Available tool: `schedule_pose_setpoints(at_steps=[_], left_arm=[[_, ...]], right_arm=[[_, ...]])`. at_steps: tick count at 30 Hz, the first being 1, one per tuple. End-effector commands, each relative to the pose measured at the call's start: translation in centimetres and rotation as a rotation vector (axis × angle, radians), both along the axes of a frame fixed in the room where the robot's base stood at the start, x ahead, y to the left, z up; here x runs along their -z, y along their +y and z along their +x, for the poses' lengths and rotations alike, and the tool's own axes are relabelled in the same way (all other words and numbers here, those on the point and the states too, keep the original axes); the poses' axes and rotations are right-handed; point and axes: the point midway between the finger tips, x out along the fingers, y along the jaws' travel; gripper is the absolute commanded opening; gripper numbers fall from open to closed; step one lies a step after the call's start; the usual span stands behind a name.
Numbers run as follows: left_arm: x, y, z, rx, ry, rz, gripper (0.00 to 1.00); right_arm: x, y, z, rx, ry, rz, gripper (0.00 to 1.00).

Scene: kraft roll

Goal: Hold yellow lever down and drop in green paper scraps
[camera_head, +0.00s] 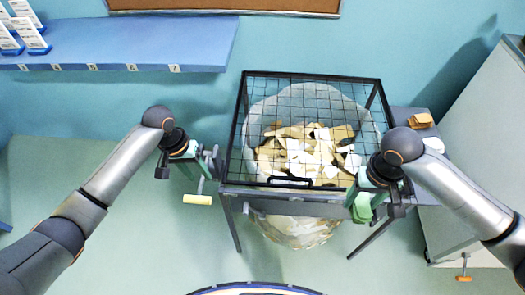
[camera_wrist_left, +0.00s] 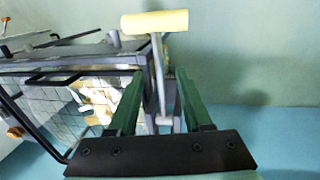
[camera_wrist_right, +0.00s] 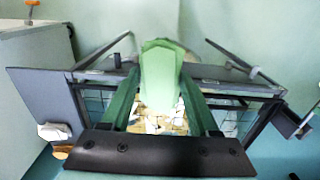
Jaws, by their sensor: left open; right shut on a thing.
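The lever's yellow handle (camera_head: 197,199) sticks out at the left of the wire-mesh bin frame (camera_head: 240,125). In the left wrist view the yellow handle (camera_wrist_left: 155,22) lies beyond the fingertips, and its grey rod shows between them. My left gripper (camera_head: 200,163) is open beside the lever; whether it touches the rod I cannot tell. My right gripper (camera_head: 366,192) is shut on green paper scraps (camera_head: 361,208) at the bin's front right corner. The scraps (camera_wrist_right: 160,72) stand as a folded bundle between the fingers in the right wrist view. A black mesh lid with a handle (camera_head: 290,182) covers the bin.
Tan and white scraps (camera_head: 305,152) lie in a pale bag under the mesh. A grey side shelf (camera_head: 405,118) holds tan pieces (camera_head: 421,121) and a white item. A grey cabinet (camera_head: 490,130) stands at right, and a blue numbered shelf (camera_head: 130,45) at back left.

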Motion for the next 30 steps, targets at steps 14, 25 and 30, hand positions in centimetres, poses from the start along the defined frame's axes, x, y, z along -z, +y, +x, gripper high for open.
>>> schedule_pose_setpoints(at_steps=[14,25,30], left_arm=[[1.18,-0.26,-0.02,0.002,0.000,0.000,0.47],[1.15,-0.24,-0.01,0.001,-0.001,0.000,0.06],[1.15,-0.24,0.00,0.001,-0.001,0.000,0.00]], right_arm=[[-0.01,0.00,0.01,0.000,0.000,0.000,0.07],[-0.01,0.00,0.01,0.000,0.000,0.000,0.07],[-0.01,0.00,0.01,0.000,0.000,0.000,0.07]])
